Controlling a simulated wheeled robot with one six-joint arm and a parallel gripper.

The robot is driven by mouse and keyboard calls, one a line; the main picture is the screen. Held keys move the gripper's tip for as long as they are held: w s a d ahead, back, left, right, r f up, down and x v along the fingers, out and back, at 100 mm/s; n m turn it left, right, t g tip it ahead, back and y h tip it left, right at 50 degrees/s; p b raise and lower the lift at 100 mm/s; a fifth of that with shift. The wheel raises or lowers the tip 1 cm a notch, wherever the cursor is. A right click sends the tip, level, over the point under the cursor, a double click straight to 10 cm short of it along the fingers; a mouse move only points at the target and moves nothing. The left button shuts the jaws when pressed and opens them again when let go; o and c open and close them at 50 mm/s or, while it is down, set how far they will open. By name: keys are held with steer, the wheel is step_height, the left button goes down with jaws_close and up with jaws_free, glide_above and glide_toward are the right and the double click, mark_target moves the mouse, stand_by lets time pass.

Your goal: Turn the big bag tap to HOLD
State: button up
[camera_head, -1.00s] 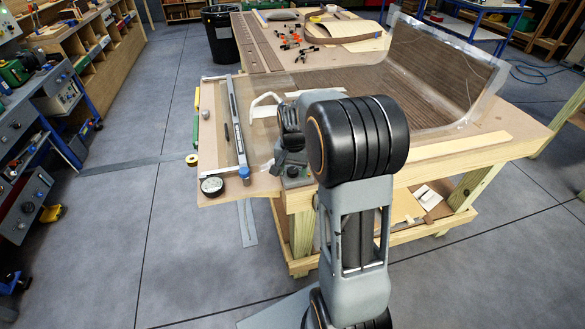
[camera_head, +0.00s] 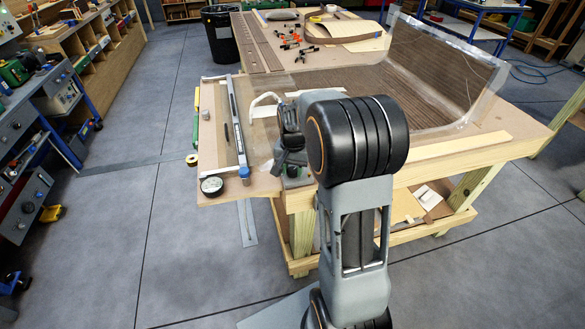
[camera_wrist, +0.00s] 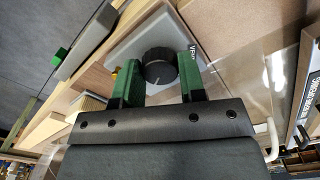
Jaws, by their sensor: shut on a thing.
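In the wrist view a round black tap knob (camera_wrist: 158,66) sits on a pale grey plate (camera_wrist: 163,33). The green fingers of my gripper (camera_wrist: 156,76) stand on both sides of the knob and are shut on it. A small label with dark letters (camera_wrist: 192,47) is at the plate's upper right; it seems to begin with V. The knob's pointer and any HOLD mark cannot be made out. In the head view my gripper (camera_head: 289,158) is low at the bench's near edge, and my arm hides most of the tap.
The wooden bench (camera_head: 450,150) carries a clear bag (camera_head: 437,75) over brown veneer at right. A metal bar (camera_head: 235,120) and a round gauge (camera_head: 211,186) lie left of my gripper. A white hose (camera_head: 262,98) curves close behind it.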

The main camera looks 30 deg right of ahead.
mark_target(293, 170)
steer(key=n, duration=1.1)
stand_by(0.3)
steer(key=shift+n, duration=0.4)
steer(key=o, duration=0.9)
steer(key=shift+r, duration=0.15)
step_height(293, 170, up, 14)
steer(key=shift+f, duration=0.2)
stand_by(0.5)
